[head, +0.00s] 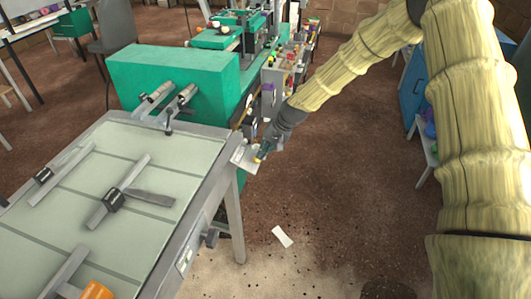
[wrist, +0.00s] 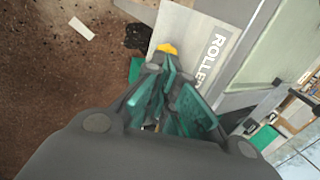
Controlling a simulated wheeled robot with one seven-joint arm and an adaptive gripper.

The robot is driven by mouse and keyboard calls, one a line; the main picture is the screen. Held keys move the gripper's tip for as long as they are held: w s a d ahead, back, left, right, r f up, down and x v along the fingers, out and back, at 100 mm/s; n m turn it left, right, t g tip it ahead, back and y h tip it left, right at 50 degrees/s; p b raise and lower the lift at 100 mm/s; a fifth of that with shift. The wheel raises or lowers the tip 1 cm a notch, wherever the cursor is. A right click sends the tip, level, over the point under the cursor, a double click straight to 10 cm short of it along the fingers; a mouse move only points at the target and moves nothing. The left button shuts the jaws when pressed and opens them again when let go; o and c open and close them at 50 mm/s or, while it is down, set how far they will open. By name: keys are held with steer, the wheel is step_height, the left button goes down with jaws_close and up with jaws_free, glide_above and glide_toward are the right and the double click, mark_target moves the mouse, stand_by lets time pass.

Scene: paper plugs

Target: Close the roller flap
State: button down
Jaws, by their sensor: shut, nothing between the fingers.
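The roller flap (head: 243,157) is a light grey panel that sticks out from the side of the grey table-like machine at its far right corner. In the wrist view the flap (wrist: 182,33) fills the top middle, with lettering that reads "ROLLE" and the rest hidden by my fingers. A small yellow piece (wrist: 167,48) lies at its edge, just beyond my fingertips. My gripper (head: 262,153) is at the flap's outer edge. Its green fingers (wrist: 170,70) are shut and empty. I cannot tell whether they touch the flap.
The grey machine (head: 215,175) with a pale top stands left of my gripper. A green machine (head: 175,75) stands behind it. A white slip (head: 282,236) lies on the brown floor, also visible in the wrist view (wrist: 81,28). The floor right of the machine is mostly open.

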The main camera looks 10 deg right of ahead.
mark_target(258, 166)
steer(key=f+t+y+b, duration=0.1)
steer(key=f+y+b, duration=0.1)
steer(key=b, duration=0.5)
steer(key=a+f+t+y+b, duration=0.1)
steer(key=f+b, duration=0.3)
steer(key=b, duration=0.4)
steer(key=w+f+t+y+b, duration=0.1)
steer(key=f+y+b, duration=0.2)
steer(key=b, duration=0.4)
steer(key=shift+w+a+b, duration=0.1)
steer(key=shift+a+b, duration=0.3)
steer(key=shift+b+x, duration=1.25)
steer(key=shift+f, duration=0.2)
